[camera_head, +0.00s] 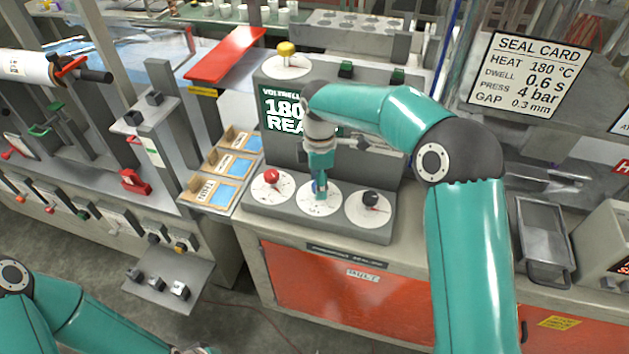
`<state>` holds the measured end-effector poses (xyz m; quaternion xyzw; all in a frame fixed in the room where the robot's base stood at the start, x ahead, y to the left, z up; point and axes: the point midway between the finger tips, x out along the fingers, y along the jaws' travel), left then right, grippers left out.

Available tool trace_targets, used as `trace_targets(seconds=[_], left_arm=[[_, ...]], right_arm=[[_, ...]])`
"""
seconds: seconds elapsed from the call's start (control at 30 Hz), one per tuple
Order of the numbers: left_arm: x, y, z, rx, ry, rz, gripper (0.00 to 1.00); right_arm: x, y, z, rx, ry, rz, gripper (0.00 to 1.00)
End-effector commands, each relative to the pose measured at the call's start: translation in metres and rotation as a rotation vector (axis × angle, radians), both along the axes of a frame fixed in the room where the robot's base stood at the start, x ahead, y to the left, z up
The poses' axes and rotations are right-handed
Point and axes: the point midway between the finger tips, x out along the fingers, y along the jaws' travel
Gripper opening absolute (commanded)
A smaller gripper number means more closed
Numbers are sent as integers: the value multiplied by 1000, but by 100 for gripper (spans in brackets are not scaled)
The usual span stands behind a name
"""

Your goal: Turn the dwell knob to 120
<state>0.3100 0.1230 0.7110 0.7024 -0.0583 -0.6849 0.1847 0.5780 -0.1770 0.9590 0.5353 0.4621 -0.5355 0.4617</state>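A grey control unit (259,219) stands on the bench, with a display (283,110) partly hidden by my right arm; "180" and "REA" are readable. On its sloped front are three white dials: a red knob (271,176) at left, a blue knob (316,187) in the middle and a black knob (370,198) at right. My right gripper (319,190) points down at the blue knob and covers most of it. Whether its fingers are closed on the knob cannot be told. Dial markings are too small to read. My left arm is at lower left; its gripper is barely visible at the bottom edge.
A yellow knob (286,50) sits on top of the unit, near two green buttons. A seal card (529,75) reads heat 180 °C, dwell 0.6 s, press 4 bar, gap 0.3 mm. Wooden trays (207,190) lie left of the unit; a metal tray (543,240) lies right.

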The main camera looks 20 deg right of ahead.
Motion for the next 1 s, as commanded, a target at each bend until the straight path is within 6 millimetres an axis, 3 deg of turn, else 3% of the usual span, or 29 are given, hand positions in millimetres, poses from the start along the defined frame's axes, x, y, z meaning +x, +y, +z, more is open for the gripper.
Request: trace_targets(seconds=[0.03, 0.27, 0.3, 0.67, 1.0], left_arm=[[0, 0, 0, 0, 0, 0, 0], [0, 0, 0, 0, 0, 0, 0], [0, -1, 0, 0, 0, -2, 0], [0, 0, 0, 0, 0, 0, 0], [0, 0, -1, 0, 0, 0, 0]], right_arm=[[0, 0, 0, 0, 0, 0, 42], [1, 0, 0, 0, -2, 0, 4], [1, 11, 0, 1, -2, 5, 4], [2, 2, 1, 0, -5, -61, 4], [3, -1, 1, -2, -8, -300, 4]])
